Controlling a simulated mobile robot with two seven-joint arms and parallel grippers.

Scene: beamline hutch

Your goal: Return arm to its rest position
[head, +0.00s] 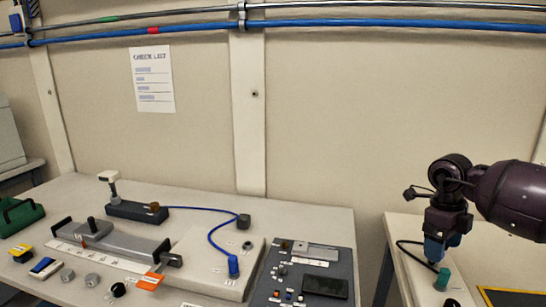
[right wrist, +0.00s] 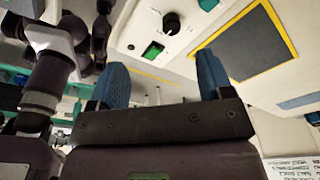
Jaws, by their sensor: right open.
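My right arm (head: 510,195) comes in from the right edge of the head view. Its gripper (head: 433,252) points down above the right-hand bench, just above and left of a teal-green upright piece (head: 442,279). I cannot tell from this view whether they touch. In the right wrist view, the blue fingers of the right gripper (right wrist: 161,75) are wide apart with nothing held between them. My left gripper does not show in the head view.
The right bench (head: 408,230) carries a dark cable and a yellow-edged dark panel (head: 515,298). A gap separates the benches.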

